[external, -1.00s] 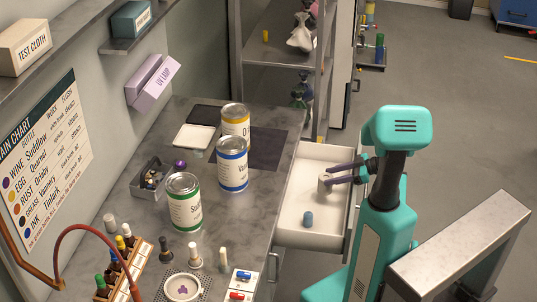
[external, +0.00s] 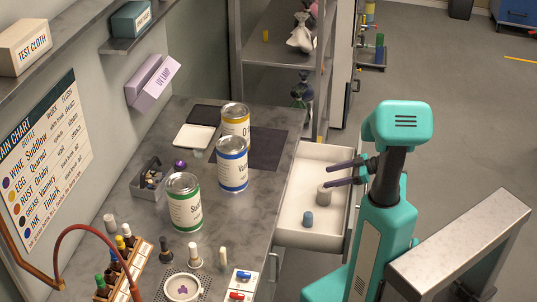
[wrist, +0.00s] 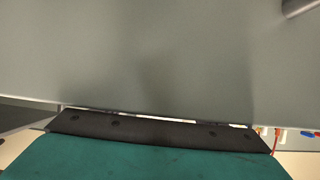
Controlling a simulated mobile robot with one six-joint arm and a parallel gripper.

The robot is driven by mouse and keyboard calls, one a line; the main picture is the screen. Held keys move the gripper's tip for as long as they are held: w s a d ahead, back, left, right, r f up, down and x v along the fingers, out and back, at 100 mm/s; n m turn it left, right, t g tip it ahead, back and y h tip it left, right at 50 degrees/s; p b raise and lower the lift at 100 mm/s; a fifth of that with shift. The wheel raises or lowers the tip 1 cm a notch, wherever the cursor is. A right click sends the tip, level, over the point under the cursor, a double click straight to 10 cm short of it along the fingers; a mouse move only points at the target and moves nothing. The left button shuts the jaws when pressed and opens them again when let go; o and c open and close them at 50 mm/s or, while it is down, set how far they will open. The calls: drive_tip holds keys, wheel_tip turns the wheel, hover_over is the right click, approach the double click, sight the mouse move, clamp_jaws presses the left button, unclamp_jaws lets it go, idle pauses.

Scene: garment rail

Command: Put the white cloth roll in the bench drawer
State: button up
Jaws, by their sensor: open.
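A small blue roll (external: 308,219) also stands in the drawer, nearer the front of the picture. The wrist view shows mostly a plain grey surface and none of the roll.
Three large cans, green-banded (external: 185,202), blue-banded (external: 232,164) and yellow-banded (external: 236,120), stand on the bench left of the drawer. A bottle rack (external: 120,270) is at the front left. A grey slab-topped block (external: 460,250) is at the right.

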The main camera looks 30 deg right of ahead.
drive_tip(key=shift+s+r, duration=0.1)
drive_tip(key=b+v, duration=0.2)
drive_tip(key=v, duration=1)
drive_tip(key=shift+r, duration=0.25)
drive_tip(key=shift+a, duration=0.15)
drive_tip(key=shift+p+x, duration=1.15)
drive_tip(key=shift+x, duration=4.85)
